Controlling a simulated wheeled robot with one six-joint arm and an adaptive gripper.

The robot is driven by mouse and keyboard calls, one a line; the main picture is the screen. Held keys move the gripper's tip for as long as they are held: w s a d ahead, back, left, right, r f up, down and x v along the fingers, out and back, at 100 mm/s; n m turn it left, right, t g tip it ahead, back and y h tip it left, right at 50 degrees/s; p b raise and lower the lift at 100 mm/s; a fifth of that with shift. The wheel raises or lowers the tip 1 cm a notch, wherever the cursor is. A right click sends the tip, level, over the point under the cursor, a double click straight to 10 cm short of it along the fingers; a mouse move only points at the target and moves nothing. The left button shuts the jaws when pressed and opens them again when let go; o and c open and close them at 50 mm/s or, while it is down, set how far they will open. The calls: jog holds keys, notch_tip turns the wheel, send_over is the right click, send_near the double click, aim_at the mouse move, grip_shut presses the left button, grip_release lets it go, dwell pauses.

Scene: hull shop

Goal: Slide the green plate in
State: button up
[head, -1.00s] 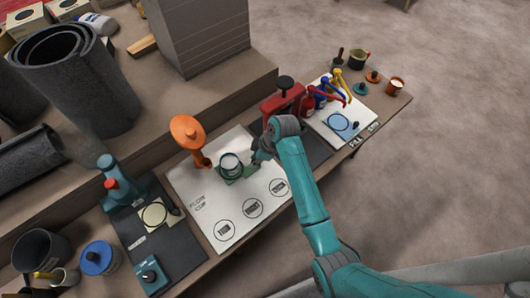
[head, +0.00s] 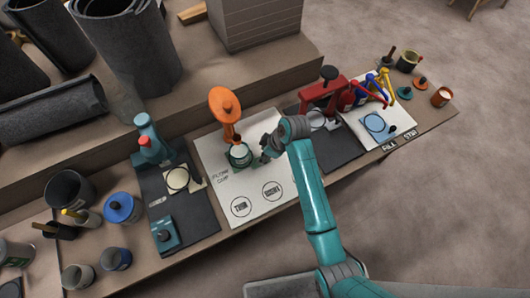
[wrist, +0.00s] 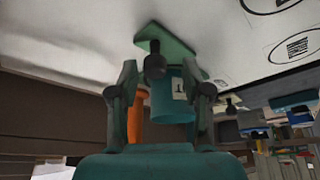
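The green plate (wrist: 176,43) has a dark upright knob (wrist: 155,67) and shows at the top of the wrist view, by the white mat. A teal cup (wrist: 168,100) with a white label stands beside it in that view. In the head view the cup (head: 239,153) sits at the orange-topped stand (head: 226,106), and the plate is hardly distinguishable around it. My gripper (wrist: 160,75) is open, its two fingers apart with the knob showing between them. I cannot tell whether they touch it. In the head view my gripper (head: 266,151) is just right of the cup.
The white mat (head: 225,195) carries printed circles in front of the cup. A teal tool (head: 148,138) stands on a dark mat at left.

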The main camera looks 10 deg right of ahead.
jog(key=v, duration=1.2)
jog(key=shift+s+f, duration=0.1)
dwell(0.4)
